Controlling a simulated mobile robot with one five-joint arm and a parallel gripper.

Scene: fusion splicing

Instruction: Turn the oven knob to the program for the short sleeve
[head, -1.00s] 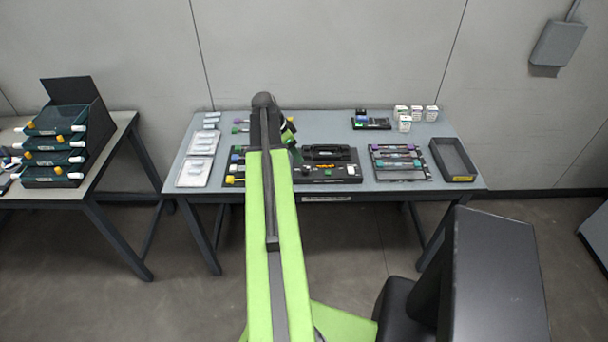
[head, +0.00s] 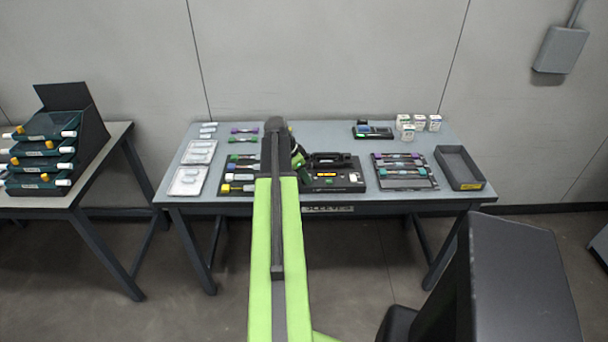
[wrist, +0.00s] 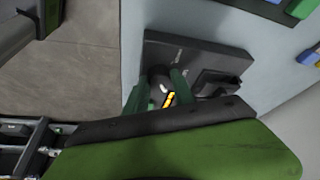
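The black machine (head: 345,185) stands at the front middle of the table, with a small orange display on top. In the wrist view the machine (wrist: 210,58) shows below my gripper. A dark round knob-like part (wrist: 160,74) with a white mark shows between my fingers. My gripper (wrist: 158,92) has its two green fingers apart, one on each side of that part; contact cannot be told. In the head view my gripper (head: 298,160) is at the machine's left end, partly hidden by my arm. The knob's setting is not readable.
White blister packs (head: 187,181) and coloured-ended holders (head: 242,177) lie to the left. White boxes (head: 434,123) stand at the back. A drawer rack (head: 92,135) is on the left table.

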